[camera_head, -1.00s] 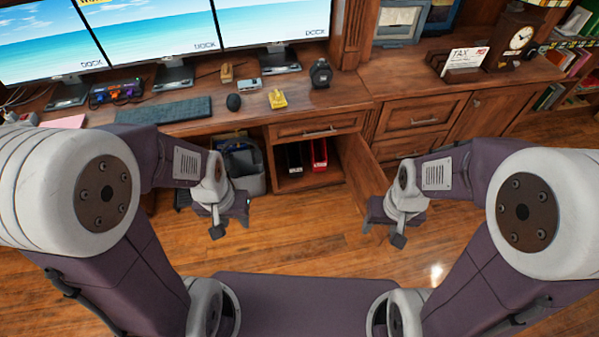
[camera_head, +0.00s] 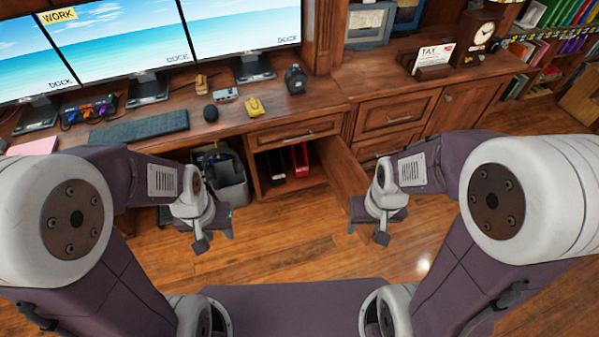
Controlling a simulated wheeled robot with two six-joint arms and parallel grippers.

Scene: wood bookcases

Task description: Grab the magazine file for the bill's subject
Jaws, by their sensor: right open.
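A bill marked TAX (camera_head: 437,56) stands in a wooden holder on the right-hand cabinet top. Under the desk, an open compartment (camera_head: 292,189) holds a black magazine file (camera_head: 275,166) and a red magazine file (camera_head: 301,158) to its right. Their labels are too small to read. My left gripper (camera_head: 212,232) hangs in front of the desk, left of the compartment and apart from both files; its jaws cannot be made out. My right gripper (camera_head: 372,224) is open and empty, in front of the open compartment door.
The open wooden door (camera_head: 342,170) sticks out at the compartment's right side, close to my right gripper. A grey bin (camera_head: 227,172) stands left of the compartment. The wood floor (camera_head: 290,245) ahead is free.

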